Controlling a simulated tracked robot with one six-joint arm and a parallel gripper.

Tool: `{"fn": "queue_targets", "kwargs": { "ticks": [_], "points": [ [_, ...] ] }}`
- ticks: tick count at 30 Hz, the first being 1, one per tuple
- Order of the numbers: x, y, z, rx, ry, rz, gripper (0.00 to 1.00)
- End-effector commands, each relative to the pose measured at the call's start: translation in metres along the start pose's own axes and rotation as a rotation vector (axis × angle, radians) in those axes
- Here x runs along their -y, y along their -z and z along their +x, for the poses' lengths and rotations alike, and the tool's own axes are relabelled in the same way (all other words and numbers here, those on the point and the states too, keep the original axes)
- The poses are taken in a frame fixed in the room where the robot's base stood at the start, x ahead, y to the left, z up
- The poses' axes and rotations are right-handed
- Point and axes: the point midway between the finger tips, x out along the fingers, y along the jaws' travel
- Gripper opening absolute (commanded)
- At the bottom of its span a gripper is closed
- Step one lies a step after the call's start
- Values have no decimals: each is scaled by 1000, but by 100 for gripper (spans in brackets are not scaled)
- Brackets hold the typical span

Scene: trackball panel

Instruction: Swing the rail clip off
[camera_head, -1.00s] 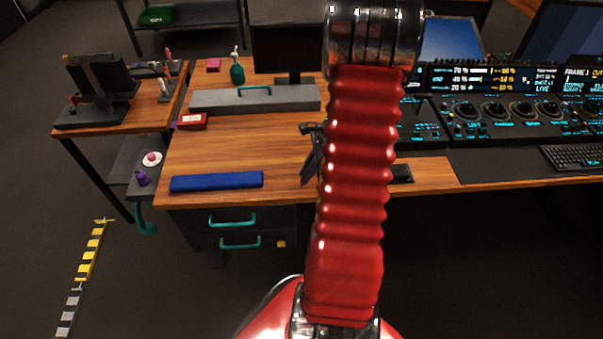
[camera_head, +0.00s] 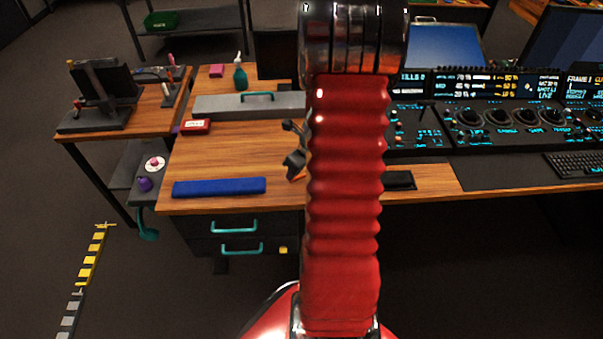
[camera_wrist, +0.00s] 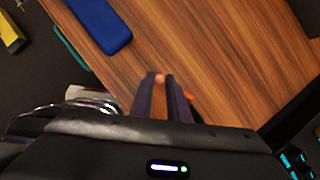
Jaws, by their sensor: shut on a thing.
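My gripper (camera_wrist: 160,80) is shut on a small orange thing (camera_wrist: 160,77), of which only a bit shows at the fingertips in the wrist view. In the head view my gripper (camera_head: 295,165) shows partly to the left of my red arm, above the wooden desk (camera_head: 230,160); a bit of orange shows at its tip. I cannot tell whether this orange thing is the rail clip. A dark stand (camera_head: 95,95) with small coloured pieces is on the side table at the left. I cannot pick out a rail clip there for sure.
A blue bar (camera_head: 219,187) lies along the desk's front edge; it also shows in the wrist view (camera_wrist: 98,24). A grey box (camera_head: 225,108), a red box (camera_head: 195,127) and a green bottle (camera_head: 239,76) stand farther back. The trackball panel (camera_head: 500,125) is at the right.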

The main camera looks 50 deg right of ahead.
Motion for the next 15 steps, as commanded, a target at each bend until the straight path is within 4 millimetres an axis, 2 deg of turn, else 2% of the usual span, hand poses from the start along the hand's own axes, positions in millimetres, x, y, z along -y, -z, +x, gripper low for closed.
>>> {"fn": "queue_targets", "kwargs": {
  "ticks": [6, 15],
  "points": [
    [-2, -10, 2, 2, 51, 102, 0],
    [-1, -11, 4, 2, 76, 165, 0]
  ]
}}
